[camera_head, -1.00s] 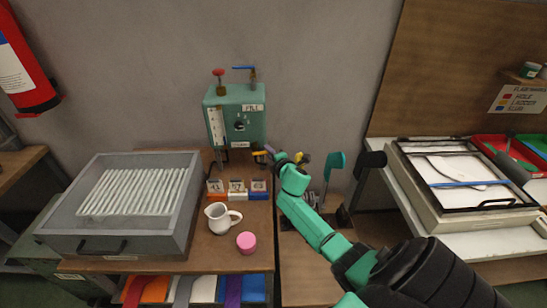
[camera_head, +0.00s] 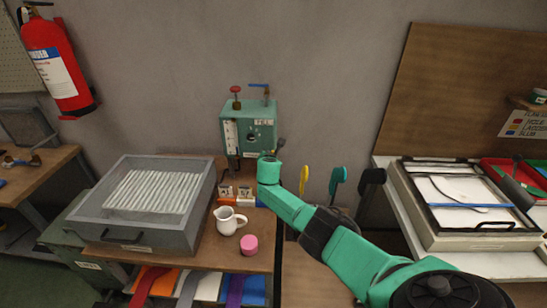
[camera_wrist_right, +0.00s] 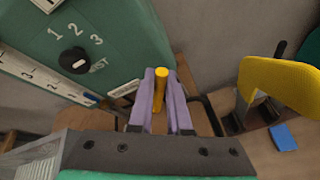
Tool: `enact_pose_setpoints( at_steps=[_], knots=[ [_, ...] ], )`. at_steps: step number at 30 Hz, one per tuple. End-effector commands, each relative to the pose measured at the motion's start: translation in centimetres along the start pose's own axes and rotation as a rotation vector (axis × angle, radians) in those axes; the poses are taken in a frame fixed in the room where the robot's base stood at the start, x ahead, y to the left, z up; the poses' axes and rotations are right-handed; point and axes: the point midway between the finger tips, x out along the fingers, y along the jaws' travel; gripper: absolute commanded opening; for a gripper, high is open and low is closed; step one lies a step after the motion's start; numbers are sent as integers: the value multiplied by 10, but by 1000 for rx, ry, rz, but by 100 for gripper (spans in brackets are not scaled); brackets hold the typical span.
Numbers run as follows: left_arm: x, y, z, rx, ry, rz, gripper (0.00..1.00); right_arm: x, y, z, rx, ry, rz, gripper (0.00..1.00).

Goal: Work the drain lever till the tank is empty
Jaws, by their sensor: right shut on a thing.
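The green tank (camera_head: 262,113) stands against the wall at the back of the bench. Its front and black dial, marked 1, 2, 3, show in the right wrist view (camera_wrist_right: 100,35). A white level scale (camera_head: 231,137) runs down its left side; I cannot read a level. The yellow drain lever (camera_wrist_right: 159,88) points up beside the tank's lower right. My right gripper (camera_wrist_right: 161,74) is shut on the lever, one purple finger on each side. In the head view my right wrist hides the lever and the fingers. My left gripper is out of view.
A grey tray with white ribbed rods (camera_head: 97,213) stands left of the tank. A white jug (camera_head: 229,221) and a pink pot (camera_head: 249,244) are in front. Yellow (camera_head: 304,178) and green (camera_head: 338,178) upright handles stand right of my arm. A screen frame (camera_head: 425,238) lies far right.

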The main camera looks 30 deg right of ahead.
Motion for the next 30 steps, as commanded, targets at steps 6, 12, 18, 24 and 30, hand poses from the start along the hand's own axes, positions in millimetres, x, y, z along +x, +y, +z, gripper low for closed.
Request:
enact_pose_setpoints(
  at_steps=[6,12,18,24,30],
  knots=[
    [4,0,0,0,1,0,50,-1,6,-2,-108,-23,-45,0],
    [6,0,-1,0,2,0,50,-1,8,-3,-160,-33,-66,0],
    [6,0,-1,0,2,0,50,-1,10,-3,-175,-36,-72,0],
    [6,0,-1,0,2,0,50,-1,9,-4,-174,-35,-72,0],
    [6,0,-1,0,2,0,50,-1,9,-4,-174,-35,-72,46]
  ],
)
